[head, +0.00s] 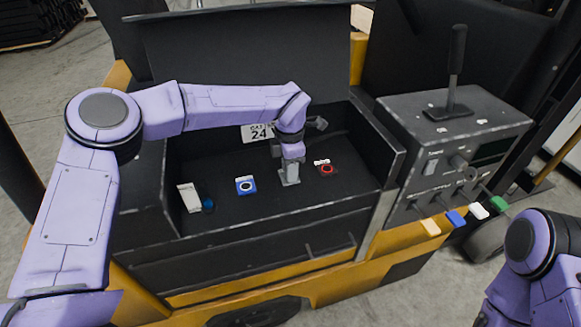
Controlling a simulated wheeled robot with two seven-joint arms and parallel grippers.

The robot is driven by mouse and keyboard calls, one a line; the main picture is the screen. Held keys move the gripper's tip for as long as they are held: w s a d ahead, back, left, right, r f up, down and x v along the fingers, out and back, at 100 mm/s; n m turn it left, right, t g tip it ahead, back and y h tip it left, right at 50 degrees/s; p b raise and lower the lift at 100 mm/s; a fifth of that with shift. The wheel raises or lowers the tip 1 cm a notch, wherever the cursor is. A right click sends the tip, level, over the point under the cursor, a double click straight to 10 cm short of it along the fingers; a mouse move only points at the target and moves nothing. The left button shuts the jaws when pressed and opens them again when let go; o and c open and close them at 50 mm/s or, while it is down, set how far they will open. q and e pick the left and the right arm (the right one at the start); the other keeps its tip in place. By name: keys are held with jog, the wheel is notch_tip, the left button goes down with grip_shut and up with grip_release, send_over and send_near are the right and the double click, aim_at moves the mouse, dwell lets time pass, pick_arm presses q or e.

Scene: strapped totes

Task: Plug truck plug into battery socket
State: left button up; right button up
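The battery (285,210) is the dark block in the open bay of the yellow truck, with a white label reading 24 (258,134) behind it. On its top are a blue square piece with a ring (246,186), a red-ringed piece (325,169) and a white block (189,198) beside a round blue part. I cannot tell for sure which is the plug or the socket. My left gripper (289,182) points down over the battery top, between the blue and red pieces. Its fingers are too small to show whether they are open or hold something. My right gripper is out of view.
The raised dark cover (240,60) stands behind the bay. A grey control console (450,140) with a black lever and several coloured levers stands to the right. The bay has raised side walls. My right arm shows at the lower right.

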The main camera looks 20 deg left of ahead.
pick_arm(q)
grip_shut()
jog(key=shift+r+p, duration=2.8)
jog(key=shift+r, duration=0.25)
notch_tip(320, 180, up, 2)
jog(key=shift+w+p, duration=0.1)
jog(key=shift+p, duration=0.4)
jog(key=shift+r, duration=1.95)
